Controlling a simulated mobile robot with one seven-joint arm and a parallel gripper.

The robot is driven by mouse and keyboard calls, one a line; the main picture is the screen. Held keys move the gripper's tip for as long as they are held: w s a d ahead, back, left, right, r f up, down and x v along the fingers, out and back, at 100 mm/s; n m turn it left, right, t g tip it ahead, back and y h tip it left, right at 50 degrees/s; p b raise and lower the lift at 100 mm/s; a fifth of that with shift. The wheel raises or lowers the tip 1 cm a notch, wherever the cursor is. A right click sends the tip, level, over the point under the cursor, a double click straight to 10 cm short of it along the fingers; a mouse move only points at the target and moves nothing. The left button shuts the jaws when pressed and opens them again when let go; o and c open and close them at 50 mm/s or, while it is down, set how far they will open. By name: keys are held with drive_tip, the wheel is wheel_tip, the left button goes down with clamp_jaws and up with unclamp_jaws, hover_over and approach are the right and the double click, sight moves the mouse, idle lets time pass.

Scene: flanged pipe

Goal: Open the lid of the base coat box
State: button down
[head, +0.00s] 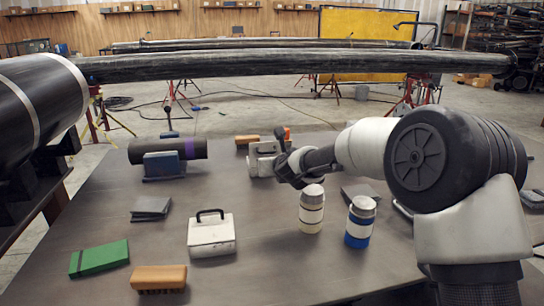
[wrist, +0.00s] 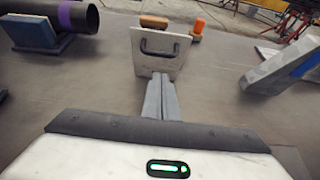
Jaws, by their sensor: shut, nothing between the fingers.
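A pale box (wrist: 160,67) with a dark handle is straight ahead of my gripper (wrist: 160,76) in the wrist view. Its handled panel faces me and looks raised, but whether this is an open lid I cannot tell. My gripper is shut and empty, its fingertips in front of the panel's lower edge; whether they touch it is unclear. In the head view this box (head: 262,148) is partly hidden by my wrist. A second white box (head: 211,236) with a black handle stands at the front, its lid down. I can read no label on either.
Two lidded cans, one white (head: 311,212) and one blue-banded (head: 359,226), stand right of the front box. A dark pipe (head: 190,149) rests behind.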

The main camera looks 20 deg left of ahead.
drive_tip(key=shift+w+a+r, duration=0.35)
drive_tip(key=shift+w, duration=0.15)
drive_tip(key=shift+w+a+r, duration=0.3)
drive_tip(key=shift+w, duration=0.2)
drive_tip(key=shift+r+p, duration=0.1)
drive_tip(key=shift+p, duration=0.3)
